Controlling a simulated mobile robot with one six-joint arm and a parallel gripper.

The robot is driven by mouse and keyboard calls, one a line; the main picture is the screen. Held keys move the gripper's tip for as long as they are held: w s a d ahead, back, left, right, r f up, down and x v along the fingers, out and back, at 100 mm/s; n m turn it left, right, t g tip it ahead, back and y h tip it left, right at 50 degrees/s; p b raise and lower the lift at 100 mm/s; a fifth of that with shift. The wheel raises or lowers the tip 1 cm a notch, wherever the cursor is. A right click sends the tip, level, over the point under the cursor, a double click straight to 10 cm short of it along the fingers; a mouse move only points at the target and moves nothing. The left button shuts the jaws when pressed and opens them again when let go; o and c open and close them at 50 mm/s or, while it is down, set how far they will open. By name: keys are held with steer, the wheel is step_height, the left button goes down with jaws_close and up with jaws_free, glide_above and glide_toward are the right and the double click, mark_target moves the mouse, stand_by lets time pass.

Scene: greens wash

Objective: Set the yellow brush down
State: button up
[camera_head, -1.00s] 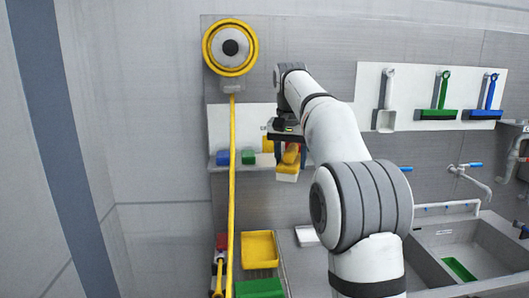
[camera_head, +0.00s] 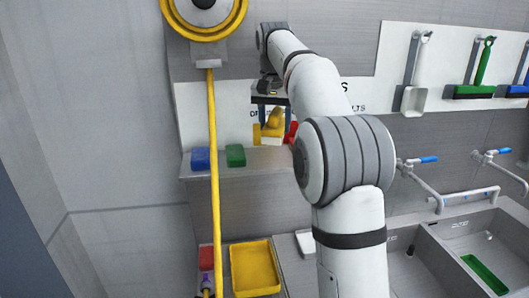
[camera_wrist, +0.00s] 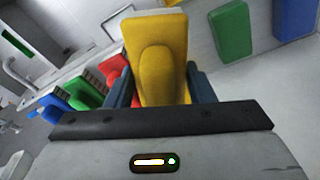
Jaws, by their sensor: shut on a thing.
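The yellow brush (camera_head: 275,122) is in my gripper (camera_head: 270,97), in front of the white wall panel and above the wall shelf (camera_head: 262,160) in the head view. I cannot tell whether it touches the shelf or panel. In the wrist view the yellow brush (camera_wrist: 160,52) stands between the dark fingers of my gripper (camera_wrist: 160,88), which are shut on it. Its lower end is hidden behind the gripper body.
A blue brush (camera_head: 200,158) and a green brush (camera_head: 235,155) are on the shelf left of my gripper; a red item (camera_head: 291,132) is to its right. A yellow hose (camera_head: 214,190) hangs in front of the shelf. A yellow tray (camera_head: 236,270) lies below. Sinks are at right.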

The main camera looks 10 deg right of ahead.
mark_target(274, 136)
steer(key=f, duration=0.4)
steer(key=shift+s+a, duration=0.15)
steer(key=shift+s, duration=0.1)
steer(key=shift+w+f, duration=0.15)
steer(key=shift+f, duration=0.55)
steer(key=shift+f+p, duration=0.3)
steer(key=shift+f, duration=1.55)
steer(key=shift+f, duration=0.1)
steer(key=o, duration=1.1)
